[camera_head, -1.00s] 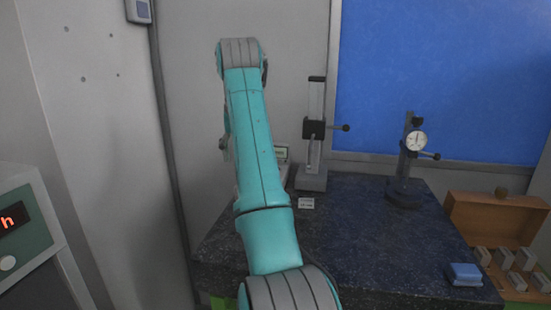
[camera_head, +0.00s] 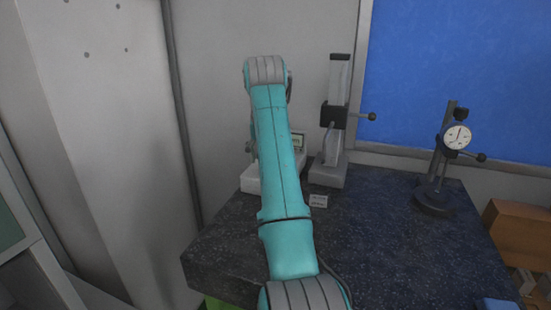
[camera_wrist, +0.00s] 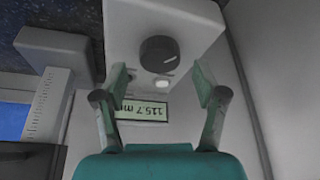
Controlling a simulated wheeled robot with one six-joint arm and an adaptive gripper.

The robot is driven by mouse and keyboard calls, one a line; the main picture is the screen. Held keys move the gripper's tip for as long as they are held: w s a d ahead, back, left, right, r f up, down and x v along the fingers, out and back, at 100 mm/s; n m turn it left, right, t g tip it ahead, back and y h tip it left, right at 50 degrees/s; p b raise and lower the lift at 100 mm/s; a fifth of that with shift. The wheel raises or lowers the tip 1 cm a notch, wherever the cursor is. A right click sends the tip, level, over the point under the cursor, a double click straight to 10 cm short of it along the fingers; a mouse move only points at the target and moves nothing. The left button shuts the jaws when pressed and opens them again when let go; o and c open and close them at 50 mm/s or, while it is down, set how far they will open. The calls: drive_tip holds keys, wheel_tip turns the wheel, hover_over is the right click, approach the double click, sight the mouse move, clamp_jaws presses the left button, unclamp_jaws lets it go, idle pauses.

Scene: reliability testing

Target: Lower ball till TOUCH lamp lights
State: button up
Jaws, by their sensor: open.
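A pale box (camera_wrist: 190,30) with a black round knob (camera_wrist: 158,54) fills the upper middle of the wrist view. A small whitish round spot (camera_wrist: 162,84) sits below the knob; I cannot tell if it is the TOUCH lamp. The display (camera_wrist: 143,111) reads 115.7 mm, upside down. My gripper (camera_wrist: 161,78) is open, a finger on either side of the knob and spot in the picture, with no contact visible. In the head view the box (camera_head: 262,182) is partly behind my arm. A stand (camera_head: 338,85) with a black slider (camera_head: 334,116) is beside it. I cannot make out a ball.
A dark stone table (camera_head: 390,225) carries a small label card (camera_head: 318,201) and a dial gauge (camera_head: 457,136) on a stand. A wooden box (camera_head: 515,232) and a blue block (camera_head: 497,304) are at the right. The table's middle is clear.

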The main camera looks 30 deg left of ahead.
drive_tip(key=shift+x, duration=1.1)
drive_tip(key=c, duration=1.1)
drive_tip(key=shift+c, duration=0.2)
drive_tip(key=shift+n, duration=0.3)
drive_tip(key=n, duration=0.2)
drive_tip(key=n+g+y, duration=0.1)
drive_tip(key=n, duration=0.2)
drive_tip(key=shift+g+y, duration=0.3)
drive_tip(key=shift+w+n+g, duration=0.1)
drive_tip(key=shift+n+g, duration=0.7)
drive_tip(key=shift+n, duration=1.6)
drive_tip(key=shift+d, duration=0.1)
